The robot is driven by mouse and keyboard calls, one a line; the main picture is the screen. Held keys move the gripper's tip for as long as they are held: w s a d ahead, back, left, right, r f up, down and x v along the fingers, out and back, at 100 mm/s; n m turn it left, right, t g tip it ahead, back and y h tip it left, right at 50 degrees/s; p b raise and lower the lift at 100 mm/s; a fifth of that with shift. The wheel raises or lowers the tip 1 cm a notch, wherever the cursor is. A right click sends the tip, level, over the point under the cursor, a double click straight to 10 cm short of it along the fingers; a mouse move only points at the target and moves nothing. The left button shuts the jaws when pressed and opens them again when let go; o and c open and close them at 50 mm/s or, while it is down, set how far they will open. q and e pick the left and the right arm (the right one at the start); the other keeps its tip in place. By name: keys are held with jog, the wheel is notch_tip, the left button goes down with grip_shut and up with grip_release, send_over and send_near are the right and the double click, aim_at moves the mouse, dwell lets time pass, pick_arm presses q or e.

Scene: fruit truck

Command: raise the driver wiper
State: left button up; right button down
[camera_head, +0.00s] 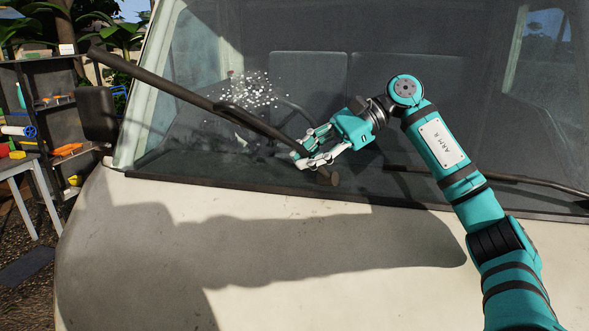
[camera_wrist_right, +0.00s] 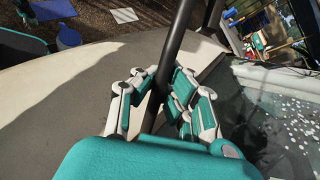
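The driver wiper (camera_head: 190,93) is a long dark bar at the left of the windshield in the head view. It slants from its lower pivot end up to the left, and its far end stands out past the windshield's pillar, off the glass. My right gripper (camera_head: 302,158) is at the wiper's lower part, near the pivot. In the right wrist view, the dark wiper bar (camera_wrist_right: 182,30) runs between the converging fingers of the right gripper (camera_wrist_right: 163,80), which look shut on it. Finger contact is partly hidden. My left gripper is not in view.
The second wiper (camera_head: 500,178) lies low along the glass at the right. A side mirror (camera_head: 96,113) stands at the left pillar. White splatter (camera_head: 250,90) marks the windshield. The pale truck front (camera_head: 130,260) is clear below. A shelf (camera_head: 50,95) stands at far left.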

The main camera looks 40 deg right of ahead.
jog(key=shift+s+d+r+n+g+y+b, duration=0.35)
jog(key=shift+s+n+y, duration=0.25)
jog(key=shift+n, duration=0.1)
jog(key=shift+s+d+r+n+g+y+b, duration=0.2)
jog(key=shift+s+d+n+g+y+b, duration=0.15)
jog(key=shift+s+n+y, duration=0.3)
jog(key=shift+w, duration=0.1)
jog(key=c, duration=1.3)
grip_release()
jog(key=shift+s+d+f, duration=0.15)
jog(key=shift+s+d, duration=0.1)
jog(key=shift+d, duration=0.1)
jog(key=shift+c, duration=0.2)
jog(key=v, duration=0.7)
jog(key=shift+w, duration=0.1)
